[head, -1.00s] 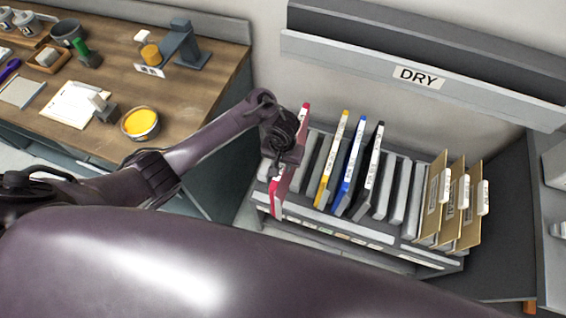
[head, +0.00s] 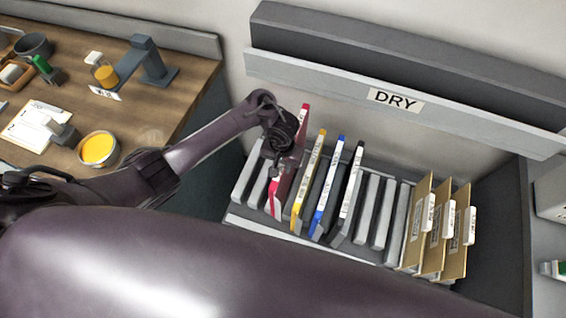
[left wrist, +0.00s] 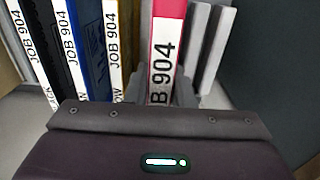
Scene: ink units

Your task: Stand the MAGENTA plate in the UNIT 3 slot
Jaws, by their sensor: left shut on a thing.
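The magenta plate (head: 303,117) is upright, with a white label along its edge, at the left part of the rack (head: 240,214), just left of the yellow plate (head: 307,180). My left gripper (head: 279,152) is shut on the magenta plate and hides part of it. In the left wrist view, the magenta plate (left wrist: 165,42) stands up from between the jaws, its label reading "B 904". I cannot tell whether its lower edge is seated in a slot. The unit numbers on the rack's front are hidden behind my arm. My right gripper is not in view.
A blue plate (head: 329,187) and a black plate (head: 352,181) stand right of the yellow one. Grey dividers (head: 386,213) fill the rack, with tan folders (head: 434,235) at its right end. A "DRY" shelf (head: 330,80) hangs behind. A workbench (head: 150,122) is at left.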

